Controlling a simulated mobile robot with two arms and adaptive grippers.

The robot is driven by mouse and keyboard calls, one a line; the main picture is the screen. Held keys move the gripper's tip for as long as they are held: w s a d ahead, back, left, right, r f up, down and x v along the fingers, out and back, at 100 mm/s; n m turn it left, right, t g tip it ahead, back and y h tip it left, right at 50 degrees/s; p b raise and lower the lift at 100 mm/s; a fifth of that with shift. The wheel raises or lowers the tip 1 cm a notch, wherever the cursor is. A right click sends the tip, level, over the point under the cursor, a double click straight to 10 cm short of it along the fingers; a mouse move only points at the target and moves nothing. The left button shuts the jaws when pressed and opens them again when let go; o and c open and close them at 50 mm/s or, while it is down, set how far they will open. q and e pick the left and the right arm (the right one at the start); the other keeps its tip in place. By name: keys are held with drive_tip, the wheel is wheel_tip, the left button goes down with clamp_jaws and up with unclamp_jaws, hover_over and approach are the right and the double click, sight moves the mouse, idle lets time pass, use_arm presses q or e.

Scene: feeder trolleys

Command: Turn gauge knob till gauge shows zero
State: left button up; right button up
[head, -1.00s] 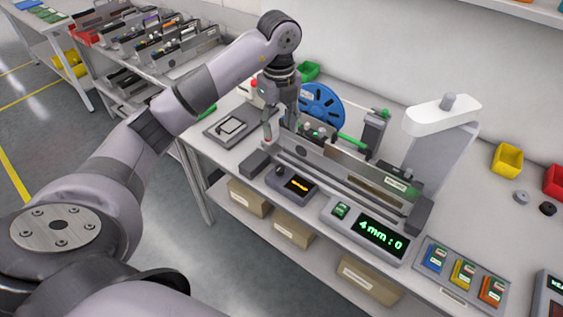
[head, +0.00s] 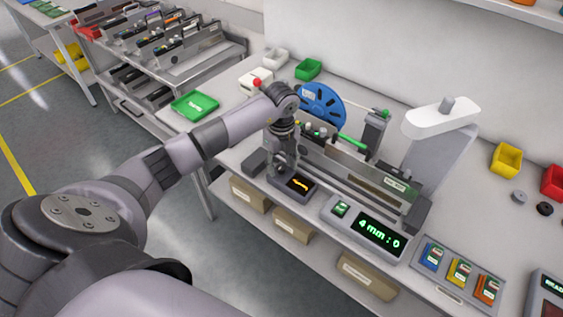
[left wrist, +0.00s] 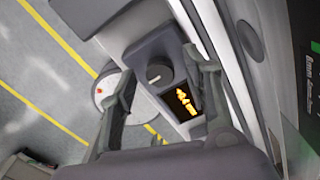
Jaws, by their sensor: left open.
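The gauge is a small dark box (head: 297,186) on the front part of the bench, with a lit orange display. In the left wrist view its round dark knob (left wrist: 157,74) shows beside the orange display (left wrist: 187,101); I cannot read the display's value. My left gripper (head: 283,172) points down over the knob end of the gauge and hides the knob in the head view. In the left wrist view the left gripper (left wrist: 154,66) is open, with a finger on each side of the knob and nothing held; contact cannot be told. My right gripper is not in view.
A feeder with a blue reel (head: 322,105) stands right behind the gauge. A green "4 mm : 0" display (head: 379,235) is to the right. A dark block (head: 254,162) lies left of the gauge. A green tray (head: 195,104) is at the back left.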

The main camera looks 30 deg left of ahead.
use_arm(q)
drive_tip(key=shift+c, duration=0.4)
clamp_jaws()
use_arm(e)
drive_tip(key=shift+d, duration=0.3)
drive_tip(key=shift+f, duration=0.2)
